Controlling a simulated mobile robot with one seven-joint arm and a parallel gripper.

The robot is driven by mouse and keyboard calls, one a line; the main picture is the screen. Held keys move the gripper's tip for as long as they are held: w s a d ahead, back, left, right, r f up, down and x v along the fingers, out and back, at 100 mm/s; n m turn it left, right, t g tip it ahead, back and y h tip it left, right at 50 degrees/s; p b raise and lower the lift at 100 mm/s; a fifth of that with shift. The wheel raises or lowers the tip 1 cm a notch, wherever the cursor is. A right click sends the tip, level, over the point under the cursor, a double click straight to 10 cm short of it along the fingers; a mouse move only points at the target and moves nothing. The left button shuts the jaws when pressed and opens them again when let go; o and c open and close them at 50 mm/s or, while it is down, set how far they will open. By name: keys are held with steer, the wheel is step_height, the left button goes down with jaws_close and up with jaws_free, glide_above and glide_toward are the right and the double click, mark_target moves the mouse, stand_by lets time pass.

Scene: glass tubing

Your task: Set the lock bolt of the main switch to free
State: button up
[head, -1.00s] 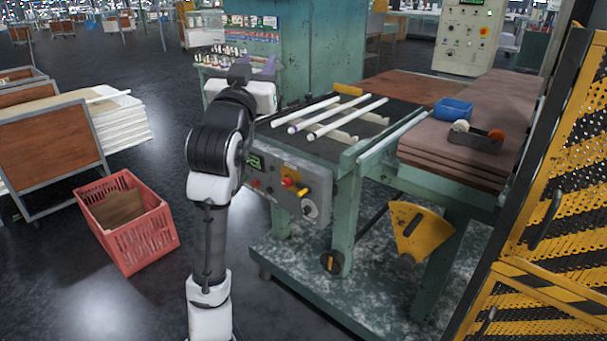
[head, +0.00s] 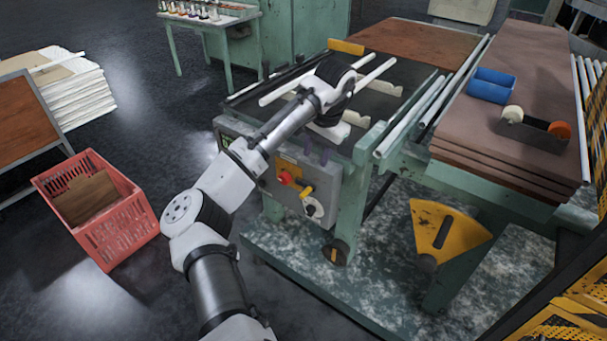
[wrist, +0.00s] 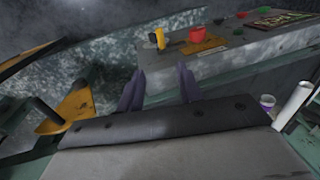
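The grey control panel (head: 268,187) is on the front of the green machine. It carries a red knob on a yellow plate (head: 285,177), a small yellow handle (head: 307,191) and a round black-and-white switch (head: 313,208). In the wrist view the panel (wrist: 225,50) is seen from above, with the yellow handle (wrist: 160,38) beside a dark knob. I cannot tell the lock bolt's setting. My gripper (head: 318,154) is above the panel's upper right part. In the wrist view its purple fingers (wrist: 161,72) are apart, with nothing between them, short of the handle.
White glass tubes (head: 375,75) lie on the machine's bed, just behind my wrist. A yellow quadrant plate (head: 445,235) sticks out lower right. A red crate (head: 105,215) stands on the floor at left. The space directly before the panel is clear.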

mark_target(305, 192)
steer(key=f, duration=0.4)
steer(key=w+a+f, duration=0.1)
steer(key=f, duration=0.4)
steer(key=a+f, duration=0.1)
steer(key=f, duration=0.3)
steer(key=shift+w+a+f, duration=0.2)
steer(key=shift+a+f, duration=0.05)
steer(key=shift+f, duration=0.05)
jaws_close()
